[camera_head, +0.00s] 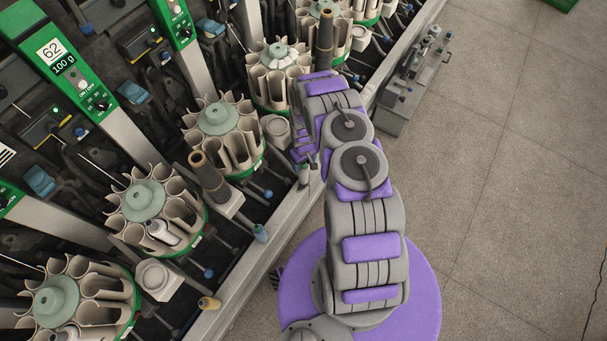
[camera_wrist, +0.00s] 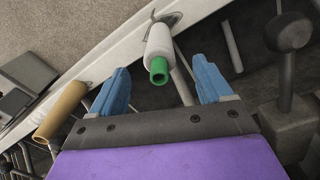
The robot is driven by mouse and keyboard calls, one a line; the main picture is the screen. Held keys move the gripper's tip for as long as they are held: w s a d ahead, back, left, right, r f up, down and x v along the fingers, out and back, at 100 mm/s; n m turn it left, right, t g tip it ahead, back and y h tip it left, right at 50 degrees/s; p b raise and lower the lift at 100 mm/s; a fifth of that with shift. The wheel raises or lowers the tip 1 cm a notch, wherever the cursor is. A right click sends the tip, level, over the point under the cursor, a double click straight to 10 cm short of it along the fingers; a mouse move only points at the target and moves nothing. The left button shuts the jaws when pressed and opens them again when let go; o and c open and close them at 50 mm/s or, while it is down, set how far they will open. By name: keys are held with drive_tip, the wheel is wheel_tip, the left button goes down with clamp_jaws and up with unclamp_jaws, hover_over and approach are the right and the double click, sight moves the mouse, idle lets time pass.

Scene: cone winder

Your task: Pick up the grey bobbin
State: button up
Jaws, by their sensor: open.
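The grey bobbin (camera_wrist: 159,42), pale grey-white with a green core end, shows in the wrist view at the machine's light rail. It lies ahead of and between the two blue fingers of my gripper (camera_wrist: 161,68). The fingers stand apart, with a visible gap on each side of the bobbin, so I see no grip on it. In the head view a small pale bobbin (camera_head: 304,174) shows at the rail just below my gripper (camera_head: 308,158). My arm hides part of that area, and the finger gap cannot be made out there.
A tan bobbin (camera_wrist: 60,110) sits left of my gripper in the wrist view. A dark round-headed knob (camera_wrist: 288,33) stands close on the right. Round cream magazines (camera_head: 218,118) line the winder. A grey metal unit (camera_head: 411,85) stands beside the rail. The floor (camera_head: 500,190) at right is clear.

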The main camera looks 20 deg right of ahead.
sight(304, 166)
drive_tip(key=f, duration=0.1)
drive_tip(key=f+b, duration=0.1)
drive_tip(key=f, duration=0.3)
drive_tip(key=shift+w+d+b, duration=0.1)
drive_tip(key=shift+w+b, duration=0.15)
drive_tip(key=shift+b, duration=0.15)
drive_tip(key=shift+r, duration=0.1)
drive_tip(key=c, duration=1)
drive_tip(key=shift+r, duration=0.1)
